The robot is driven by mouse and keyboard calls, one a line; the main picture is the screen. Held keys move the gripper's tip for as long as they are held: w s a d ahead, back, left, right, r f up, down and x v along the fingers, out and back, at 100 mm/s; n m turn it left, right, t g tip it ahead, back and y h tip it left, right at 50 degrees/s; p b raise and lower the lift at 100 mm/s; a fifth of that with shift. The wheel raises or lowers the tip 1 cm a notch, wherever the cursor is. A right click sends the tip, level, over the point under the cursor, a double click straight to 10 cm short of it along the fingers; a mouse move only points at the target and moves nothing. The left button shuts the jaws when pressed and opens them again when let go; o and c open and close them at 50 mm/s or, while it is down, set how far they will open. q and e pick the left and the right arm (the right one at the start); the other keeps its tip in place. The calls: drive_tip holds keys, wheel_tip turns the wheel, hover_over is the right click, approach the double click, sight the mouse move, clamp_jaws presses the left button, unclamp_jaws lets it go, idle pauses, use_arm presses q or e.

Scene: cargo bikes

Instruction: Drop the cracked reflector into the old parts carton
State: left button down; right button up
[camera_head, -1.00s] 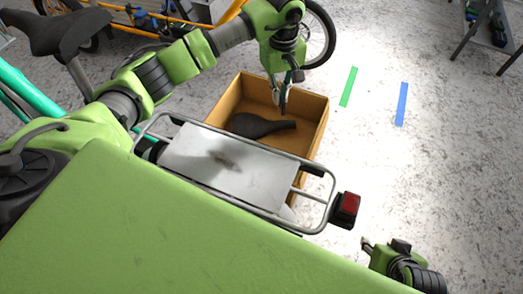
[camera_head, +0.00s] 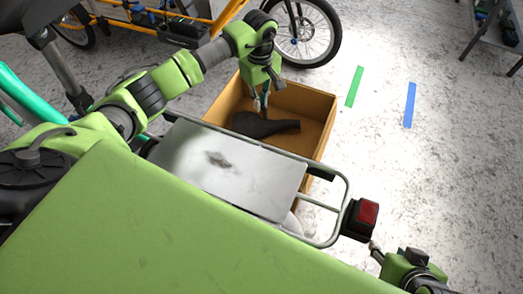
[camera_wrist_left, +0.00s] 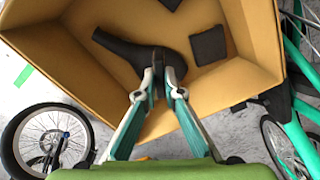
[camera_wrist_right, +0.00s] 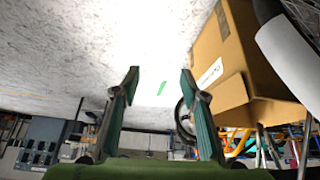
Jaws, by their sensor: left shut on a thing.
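The old parts carton (camera_head: 322,108) is an open brown box on the floor behind the rack. A black saddle (camera_head: 256,126) and small dark flat pieces (camera_wrist_left: 208,45) lie in it. The right wrist view shows the carton's outside with a white label (camera_wrist_right: 210,74). My right gripper (camera_wrist_right: 158,82) is open and empty, away from the carton.
A bike rack with a grey plate (camera_head: 225,170) stands between me and the carton. A red tail light (camera_head: 362,218) sticks out at its right end, near my right gripper. A yellow cargo bike (camera_head: 200,25) stands behind. Floor right of the carton is clear, with green and blue tape.

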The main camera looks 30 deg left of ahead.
use_arm(q)
wheel_tip(320, 180, down, 3)
drive_tip(key=shift+r+b, duration=0.1)
drive_tip(key=shift+b, duration=0.75)
use_arm(e)
drive_tip(key=w+a+r+t+y, duration=0.1)
drive_tip(key=w+a+r+t, duration=0.2)
drive_tip(key=w, duration=0.6)
drive_tip(key=shift+a+r+t, duration=0.15)
drive_tip(key=shift+r+t, duration=1.05)
drive_tip(key=shift+r, duration=0.7)
drive_tip(key=shift+w, duration=0.1)
use_arm(q)
drive_tip(key=c, duration=2.1)
unclamp_jaws()
wheel_tip(320, 180, up, 12)
drive_tip(key=shift+f, duration=0.1)
